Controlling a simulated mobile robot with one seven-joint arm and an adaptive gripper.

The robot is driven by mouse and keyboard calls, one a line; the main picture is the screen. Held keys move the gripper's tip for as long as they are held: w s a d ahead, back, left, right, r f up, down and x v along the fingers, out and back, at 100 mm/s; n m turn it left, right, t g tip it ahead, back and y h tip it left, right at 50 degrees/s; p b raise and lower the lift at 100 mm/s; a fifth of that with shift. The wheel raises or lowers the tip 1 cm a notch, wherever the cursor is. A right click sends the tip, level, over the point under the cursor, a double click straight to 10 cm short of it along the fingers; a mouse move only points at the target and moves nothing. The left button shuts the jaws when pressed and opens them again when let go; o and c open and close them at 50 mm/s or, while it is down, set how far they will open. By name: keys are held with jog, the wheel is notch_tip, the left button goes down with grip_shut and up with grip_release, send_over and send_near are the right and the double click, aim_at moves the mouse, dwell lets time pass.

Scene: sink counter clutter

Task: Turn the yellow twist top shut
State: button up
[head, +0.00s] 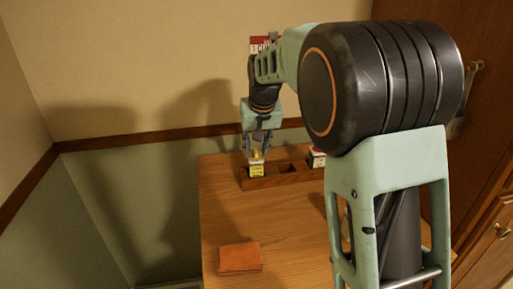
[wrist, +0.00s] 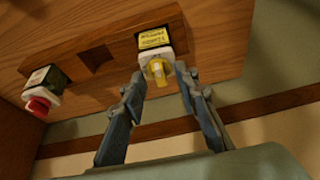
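The yellow twist top (wrist: 158,72) sits on a small white-shouldered bottle (wrist: 153,40) with a yellow label. In the head view the bottle (head: 257,171) stands in the left end of a wooden rack, with its top partly hidden by my gripper (head: 257,148). In the wrist view my gripper (wrist: 160,74) has one finger on each side of the yellow top. Gaps show between the top and both fingers, so the gripper is open around it. I cannot tell how far the top is turned.
The wooden rack (head: 262,183) has an empty middle slot (wrist: 97,58). A bottle with a red top (wrist: 38,105) stands in its other end. An orange-brown flat block (head: 240,257) lies on the wooden counter (head: 222,215) at the front. The wall is close behind the counter.

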jog(key=shift+c, duration=0.2)
grip_shut()
jog(key=shift+m, duration=0.4)
jog(key=shift+o, duration=0.2)
grip_release()
jog(key=v, duration=1.2)
jog(key=shift+a, duration=0.2)
